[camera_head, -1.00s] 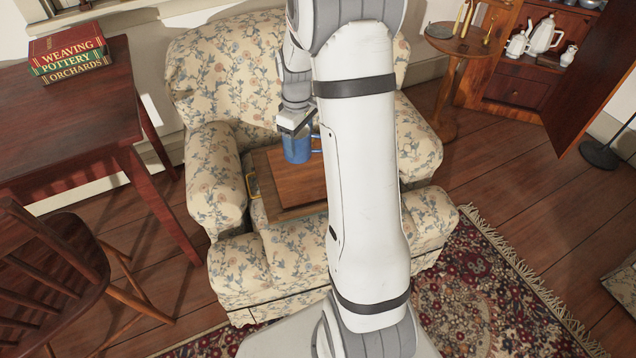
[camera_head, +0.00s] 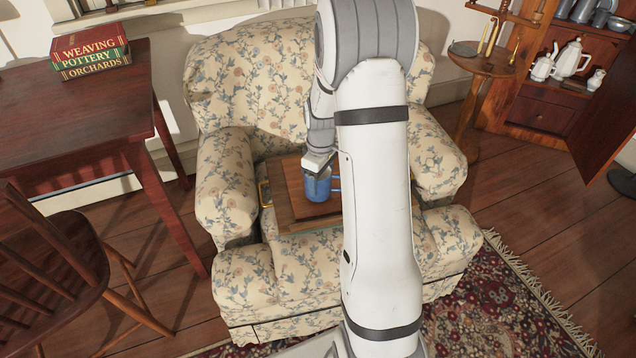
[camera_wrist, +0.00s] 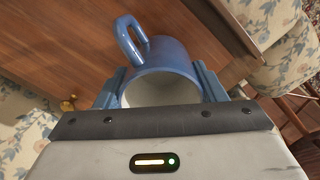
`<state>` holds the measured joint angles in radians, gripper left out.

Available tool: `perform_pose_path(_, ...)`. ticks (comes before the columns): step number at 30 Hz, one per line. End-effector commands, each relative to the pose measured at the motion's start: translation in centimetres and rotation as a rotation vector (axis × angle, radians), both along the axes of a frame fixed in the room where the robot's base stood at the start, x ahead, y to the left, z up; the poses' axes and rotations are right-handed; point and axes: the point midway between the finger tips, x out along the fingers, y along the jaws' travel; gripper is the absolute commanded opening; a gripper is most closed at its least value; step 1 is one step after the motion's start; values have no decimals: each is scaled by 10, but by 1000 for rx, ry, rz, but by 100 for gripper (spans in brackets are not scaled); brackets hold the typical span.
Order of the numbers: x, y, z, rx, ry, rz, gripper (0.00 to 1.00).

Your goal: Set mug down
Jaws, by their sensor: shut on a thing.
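A blue mug (camera_head: 317,186) with a pale inside is held by my gripper (camera_head: 319,168), which is shut on it. In the wrist view the mug (camera_wrist: 168,66) sits between the two fingers, its handle toward the upper left. The mug appears upright over the brown wooden board (camera_head: 300,208), which lies on the seat of the floral armchair (camera_head: 245,85). I cannot tell whether the mug's base touches the board. My arm hides the right part of the board and chair.
A dark wooden table (camera_head: 75,110) with stacked books (camera_head: 90,52) stands at the left, a wooden chair (camera_head: 50,260) before it. A small round table (camera_head: 480,62) and an open cabinet (camera_head: 545,105) are at the right. A small yellowish object (camera_head: 265,192) lies by the board's left edge.

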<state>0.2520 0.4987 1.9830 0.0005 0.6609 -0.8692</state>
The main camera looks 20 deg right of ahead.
Motion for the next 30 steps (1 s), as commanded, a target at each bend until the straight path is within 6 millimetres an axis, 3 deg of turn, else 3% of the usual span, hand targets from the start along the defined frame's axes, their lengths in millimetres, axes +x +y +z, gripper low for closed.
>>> perform_pose_path(12,0,0,-7,0,-1,1,32)
perform_pose_path(13,0,0,-7,0,-1,1,65)
perform_pose_path(21,0,1,-6,0,-1,1,86)
perform_pose_path(30,1,1,1,-1,-2,2,86)
